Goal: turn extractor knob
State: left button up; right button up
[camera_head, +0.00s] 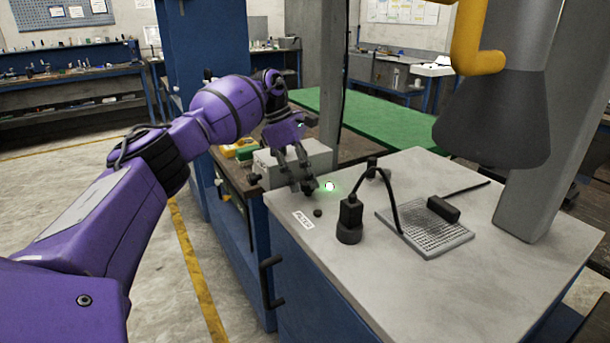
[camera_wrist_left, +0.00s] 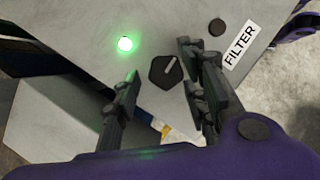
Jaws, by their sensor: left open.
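The knob (camera_wrist_left: 166,71) is a black, roughly hexagonal dial with a white pointer line, set in the grey bench top. In the left wrist view it sits between the fingers of my left gripper (camera_wrist_left: 162,62). In the head view my left gripper (camera_head: 300,178) points down over the near left corner of the bench top, and its fingers largely hide the knob. A glowing green light (camera_wrist_left: 125,44) is next to the knob. My right gripper is not in view.
A small black button (camera_head: 317,212) and a FILTER label (camera_wrist_left: 240,45) are near the knob. A black post with a cable (camera_head: 350,220) and a perforated plate (camera_head: 430,228) stand to the right. A dark extractor hood (camera_head: 495,115) hangs above. A light grey box (camera_head: 310,155) is behind the gripper.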

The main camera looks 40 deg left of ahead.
pick_arm(q)
jog(key=v, duration=1.1)
jog(key=shift+a+r, duration=0.2)
jog(key=shift+r, duration=0.2)
jog(key=shift+f, duration=0.1)
